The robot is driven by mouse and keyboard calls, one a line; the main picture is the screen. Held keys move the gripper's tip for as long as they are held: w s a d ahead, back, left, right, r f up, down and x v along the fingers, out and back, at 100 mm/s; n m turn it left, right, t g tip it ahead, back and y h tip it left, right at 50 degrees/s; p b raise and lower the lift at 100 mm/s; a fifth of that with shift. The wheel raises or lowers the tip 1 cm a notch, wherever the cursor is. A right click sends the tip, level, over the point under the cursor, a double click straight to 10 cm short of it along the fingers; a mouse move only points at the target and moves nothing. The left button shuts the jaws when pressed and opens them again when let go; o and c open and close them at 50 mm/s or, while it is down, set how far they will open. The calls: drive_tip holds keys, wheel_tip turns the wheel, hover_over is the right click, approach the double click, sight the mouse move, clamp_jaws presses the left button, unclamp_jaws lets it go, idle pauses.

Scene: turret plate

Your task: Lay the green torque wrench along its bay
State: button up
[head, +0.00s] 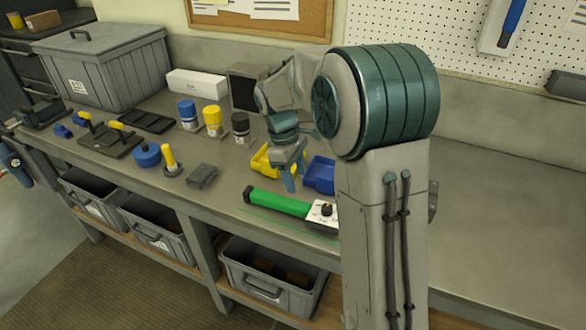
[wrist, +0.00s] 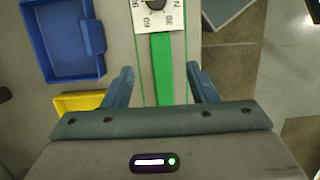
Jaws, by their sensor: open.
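The green torque wrench (head: 280,203) lies near the bench's front edge, its dark butt end to the left and a white plate with a black dial at its right end. In the wrist view the green handle (wrist: 161,70) runs between two thin green lines that mark a bay (wrist: 186,45); the white plate is at the top. My gripper (head: 290,182) is over the wrench. In the wrist view my gripper (wrist: 162,80) is open, one finger on each side of the handle, with gaps to both. The handle's near end is hidden behind my gripper body.
A blue bin (head: 319,176) and a yellow bin (head: 263,162) stand just behind the wrench. A grey block (head: 202,176) and a yellow-handled tool (head: 170,162) are to the left. The bench's front edge is close. My arm hides part of the bench; its right side is clear.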

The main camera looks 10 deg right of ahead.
drive_tip(key=s+d+r+m+t+y, duration=0.1)
drive_tip(key=s+r+m+t, duration=0.1)
drive_tip(key=s+r+m, duration=0.6)
drive_tip(key=s+f+m+t+y, duration=0.1)
drive_tip(key=s+f+m+t, duration=0.1)
drive_tip(key=s, duration=1.2)
drive_tip(key=shift+s+d+f+m+t, duration=0.15)
drive_tip(key=shift+s+d+m+t, duration=0.2)
drive_tip(key=shift+t, duration=0.25)
drive_tip(key=shift+w, duration=0.1)
